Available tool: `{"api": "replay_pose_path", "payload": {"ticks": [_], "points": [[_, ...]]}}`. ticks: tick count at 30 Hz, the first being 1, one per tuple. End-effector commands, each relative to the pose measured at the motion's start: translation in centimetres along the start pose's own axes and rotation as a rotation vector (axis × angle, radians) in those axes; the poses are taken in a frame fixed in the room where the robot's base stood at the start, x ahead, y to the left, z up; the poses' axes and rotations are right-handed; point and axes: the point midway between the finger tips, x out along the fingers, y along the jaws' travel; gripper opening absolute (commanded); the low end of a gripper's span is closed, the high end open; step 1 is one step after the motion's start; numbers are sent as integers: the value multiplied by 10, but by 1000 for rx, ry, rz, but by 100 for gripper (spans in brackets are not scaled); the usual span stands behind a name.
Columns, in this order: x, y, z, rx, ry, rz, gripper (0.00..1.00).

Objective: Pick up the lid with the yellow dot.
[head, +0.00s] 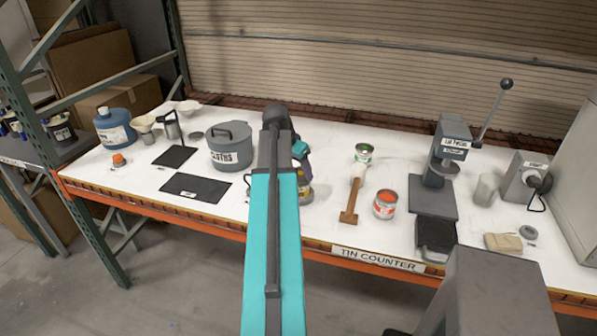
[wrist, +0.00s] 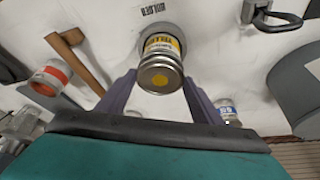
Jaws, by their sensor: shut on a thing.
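The lid with the yellow dot (wrist: 159,79) is a round metal disc in the wrist view, facing the camera. It appears to sit on a tin with a yellow label (wrist: 161,44), and I cannot see a gap between them. My gripper (wrist: 161,86) has its two purple fingers on either side of the lid, shut on it. In the head view the yellow tin (head: 303,190) shows only partly, behind my teal arm, and the lid is hidden there.
A lever press (head: 436,200) is further right. A grey pot marked cloths (head: 231,150) and dark mats (head: 195,188) lie left.

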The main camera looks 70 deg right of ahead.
Motion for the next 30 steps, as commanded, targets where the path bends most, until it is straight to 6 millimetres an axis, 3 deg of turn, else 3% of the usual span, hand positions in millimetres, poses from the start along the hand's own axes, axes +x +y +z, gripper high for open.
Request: {"api": "replay_pose_path", "payload": {"ticks": [17, 30], "points": [[-30, 0, -13, 0, 1, -1, 40], [-48, 24, 26, -1, 0, -1, 40]]}}
